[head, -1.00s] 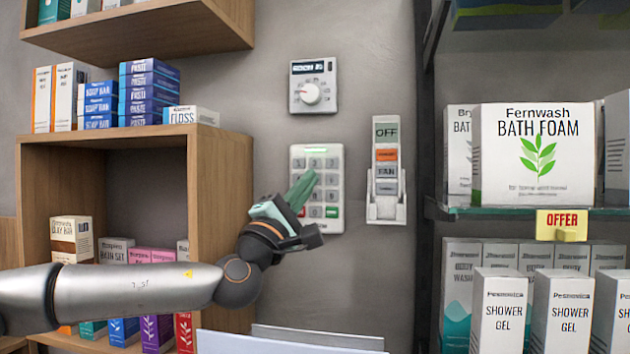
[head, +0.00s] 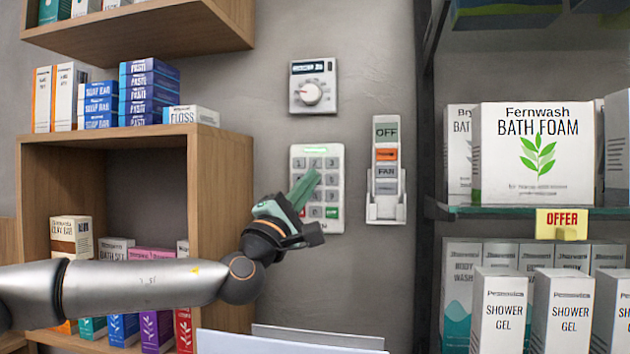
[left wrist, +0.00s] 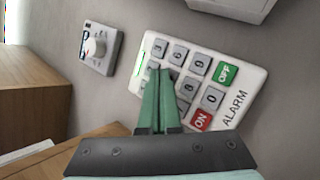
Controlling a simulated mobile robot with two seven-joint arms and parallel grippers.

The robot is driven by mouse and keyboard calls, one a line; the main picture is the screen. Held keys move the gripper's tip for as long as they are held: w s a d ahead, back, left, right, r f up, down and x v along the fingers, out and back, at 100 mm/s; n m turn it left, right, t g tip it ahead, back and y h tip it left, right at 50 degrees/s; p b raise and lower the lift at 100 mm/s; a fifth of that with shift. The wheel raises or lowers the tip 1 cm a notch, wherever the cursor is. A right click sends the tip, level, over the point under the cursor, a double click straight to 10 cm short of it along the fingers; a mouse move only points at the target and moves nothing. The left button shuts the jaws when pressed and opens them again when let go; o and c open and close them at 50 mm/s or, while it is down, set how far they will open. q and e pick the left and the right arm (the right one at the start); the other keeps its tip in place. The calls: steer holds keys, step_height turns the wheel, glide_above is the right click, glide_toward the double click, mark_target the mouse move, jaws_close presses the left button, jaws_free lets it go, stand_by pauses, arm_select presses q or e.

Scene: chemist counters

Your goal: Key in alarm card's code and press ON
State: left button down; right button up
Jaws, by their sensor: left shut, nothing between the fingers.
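The white alarm keypad (head: 336,190) is fixed to the grey wall, with grey number keys and a lit green strip at its top. I see no readable alarm card. My right gripper is out of view.
A dial thermostat (head: 312,96) is above the keypad, and a switch unit marked OFF and FAN (head: 386,150) is to its right. A wooden shelf (head: 222,180) with boxes stands left; a glass shelf (head: 480,211) with white boxes stands right.

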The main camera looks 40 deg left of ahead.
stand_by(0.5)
arm_select(q)
steer(key=shift+s+d, duration=0.2)
steer(key=shift+s, duration=0.15)
steer(key=shift+s+d, duration=0.1)
steer(key=shift+s, duration=0.1)
steer(key=s+d+b, duration=0.1)
steer(key=s, duration=0.1)
steer(key=s+d+b, duration=0.1)
steer(key=s, duration=0.1)
steer(key=shift+s+d, duration=0.2)
stand_by(0.8)
stand_by(0.9)
stand_by(0.8)
